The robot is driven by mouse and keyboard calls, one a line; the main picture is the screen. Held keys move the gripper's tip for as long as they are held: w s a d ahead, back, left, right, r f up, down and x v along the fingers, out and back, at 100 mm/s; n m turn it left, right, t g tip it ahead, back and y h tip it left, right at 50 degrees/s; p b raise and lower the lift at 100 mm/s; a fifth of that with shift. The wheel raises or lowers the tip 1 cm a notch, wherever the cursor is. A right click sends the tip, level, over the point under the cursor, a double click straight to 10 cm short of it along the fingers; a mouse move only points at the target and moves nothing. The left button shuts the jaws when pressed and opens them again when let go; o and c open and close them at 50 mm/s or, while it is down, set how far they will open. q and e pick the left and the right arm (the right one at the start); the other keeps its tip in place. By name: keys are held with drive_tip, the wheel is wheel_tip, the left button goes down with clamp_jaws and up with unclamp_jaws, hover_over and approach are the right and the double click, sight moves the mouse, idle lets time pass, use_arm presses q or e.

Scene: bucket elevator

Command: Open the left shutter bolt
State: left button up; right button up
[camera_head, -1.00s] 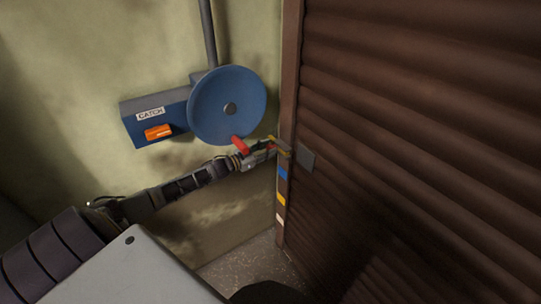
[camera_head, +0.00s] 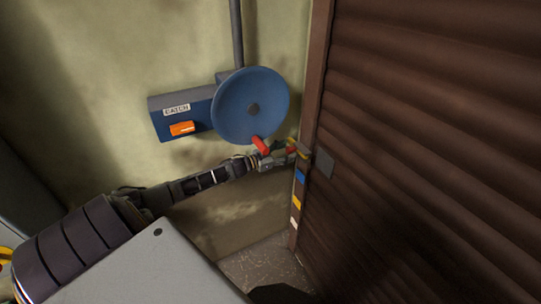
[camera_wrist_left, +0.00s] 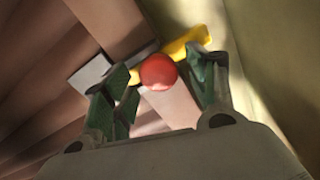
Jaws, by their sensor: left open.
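The shutter bolt shows in the left wrist view as a round red knob (camera_wrist_left: 158,72) with a yellow bar (camera_wrist_left: 180,48) behind it and a grey plate (camera_wrist_left: 89,74) to the left. In the head view the grey plate (camera_head: 323,163) sits on the edge of the brown shutter (camera_head: 430,120). My left gripper (camera_head: 292,151) is at the shutter's left frame, beside this plate. In the wrist view its green-padded fingers (camera_wrist_left: 160,85) are open, one on each side of the red knob, with visible gaps. My right gripper is not in view.
A blue wheel (camera_head: 230,110) with a red handle (camera_head: 260,146) is on the wall just above my left forearm. Beside it is a blue box labelled CATCH (camera_head: 165,106) with an orange switch (camera_head: 182,129). Coloured marks (camera_head: 297,202) run down the shutter frame.

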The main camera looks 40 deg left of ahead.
use_arm(q)
drive_tip(key=shift+s+a, duration=0.1)
drive_tip(key=shift+s, duration=0.05)
drive_tip(key=v, duration=1.1)
drive_tip(key=shift+s, duration=0.15)
idle(0.8)
drive_tip(key=shift+f, duration=0.1)
drive_tip(key=shift+a, duration=0.1)
idle(0.4)
